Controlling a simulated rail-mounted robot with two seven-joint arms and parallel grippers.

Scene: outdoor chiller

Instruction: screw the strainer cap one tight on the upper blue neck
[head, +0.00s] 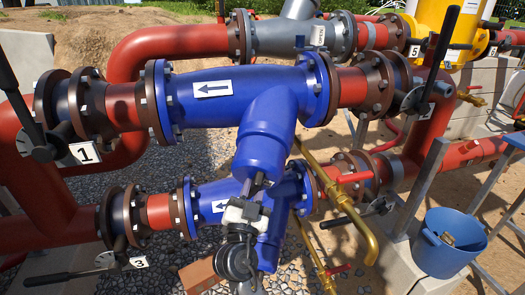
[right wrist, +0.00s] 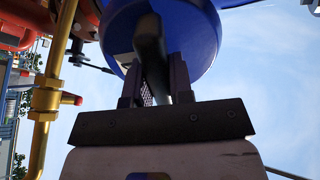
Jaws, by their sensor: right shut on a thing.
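The upper blue strainer body (head: 235,95) carries a white arrow label, and its blue neck (head: 272,110) slants down toward me. A round blue cap (head: 262,150) sits at the neck's lower end, in line with it; I cannot tell how tight it is. In the right wrist view the cap (right wrist: 196,50) fills the top middle, with a dark bar (right wrist: 150,42) across its face. My right gripper (head: 252,190) is below the cap, its fingers (right wrist: 155,88) shut on that bar. My left gripper is not in view.
The lower blue strainer (head: 215,200) lies close below, partly behind my right wrist. Brass pipes (head: 340,205) run just right of the gripper. Valve levers (head: 22,95) stick out at both sides. A blue bucket (head: 445,255) stands at right. Gravel lies beneath.

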